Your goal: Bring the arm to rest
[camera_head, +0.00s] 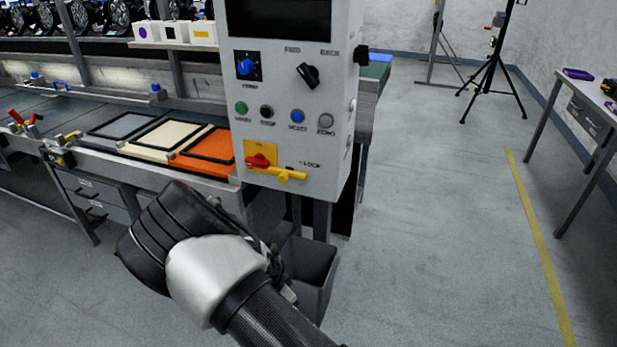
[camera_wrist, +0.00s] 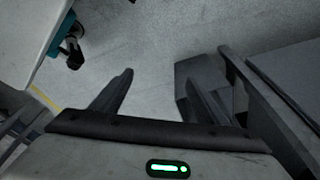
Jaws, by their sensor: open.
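My gripper (camera_wrist: 165,88) shows in the wrist view with its two dark fingers apart and nothing between them. Grey floor and part of a dark grey bin show beyond the fingers. In the head view my arm reaches up from the bottom, in front of the workbench and the control box (camera_head: 290,90). The gripper's fingers cannot be made out in the head view.
The control box has knobs, buttons and a red-and-yellow switch (camera_head: 262,162). A workbench at left holds grey, cream and orange framed panels (camera_head: 205,150). A dark bin (camera_head: 312,268) stands below the box. A tripod (camera_head: 492,75) and side table (camera_head: 590,100) stand right; floor between is clear.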

